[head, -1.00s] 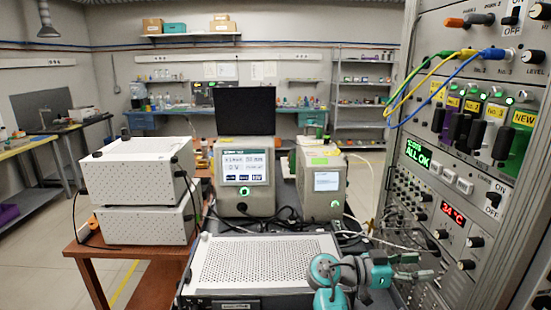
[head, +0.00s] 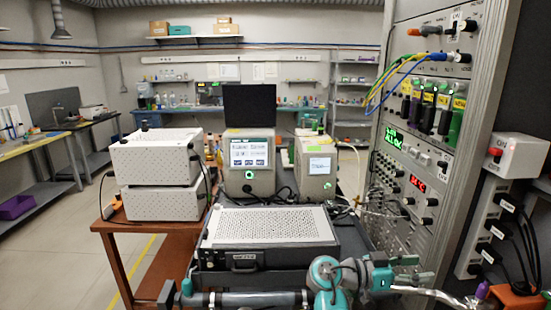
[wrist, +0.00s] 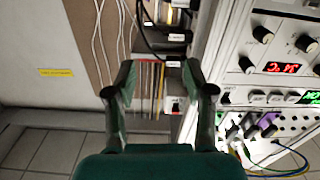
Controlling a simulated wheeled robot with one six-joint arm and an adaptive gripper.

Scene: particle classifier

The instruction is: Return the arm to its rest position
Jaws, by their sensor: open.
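My arm's teal and grey joints (head: 325,272) show at the bottom of the head view, low in front of the equipment, with a link (head: 245,299) reaching left. My gripper (head: 414,276) points right toward the base of the instrument rack. In the wrist view my gripper (wrist: 160,82) has its two dark green fingers spread apart with nothing held between them. Thin coloured lines and a white switch box (wrist: 180,105) show beyond the fingers. I cannot tell the exact distance from the gripper to the rack.
The rack (head: 420,150), with cables, knobs and a red display, stands at right. Beside it are a white switch box (head: 517,155) and a power strip (head: 486,230). A perforated instrument (head: 270,222) lies ahead. White boxes (head: 155,180) stand on a brown table (head: 125,232). Floor is open at left.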

